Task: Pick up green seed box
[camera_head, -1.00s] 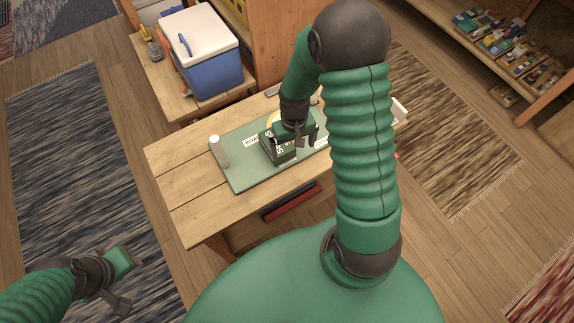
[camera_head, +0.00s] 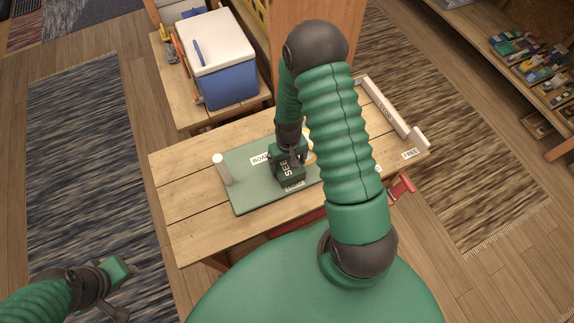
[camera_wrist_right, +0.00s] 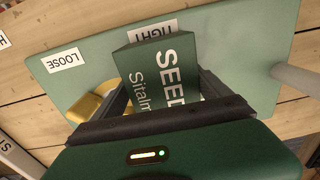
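The green seed box (camera_head: 288,173), with white "SEED" lettering, is at the green board (camera_head: 250,196) on the wooden table. In the right wrist view the seed box (camera_wrist_right: 150,75) stands between the two dark fingers of my right gripper (camera_wrist_right: 168,88), which appear to press on its sides. In the head view my right gripper (camera_head: 290,157) is over the box from above. Whether the box touches the board is unclear. A "TIGHT" label (camera_wrist_right: 152,31) is partly hidden by the box. My left gripper (camera_head: 118,288) is low at the left, away from the table; its finger opening is unclear.
A white cylinder (camera_head: 221,169) stands at the board's left end. A yellow object (camera_wrist_right: 88,107) lies near the box, by a "LOOSE" label (camera_wrist_right: 63,60). A blue cooler (camera_head: 228,84) sits on another table behind. A white rail (camera_head: 385,108) and a red handle (camera_head: 402,187) are at right.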

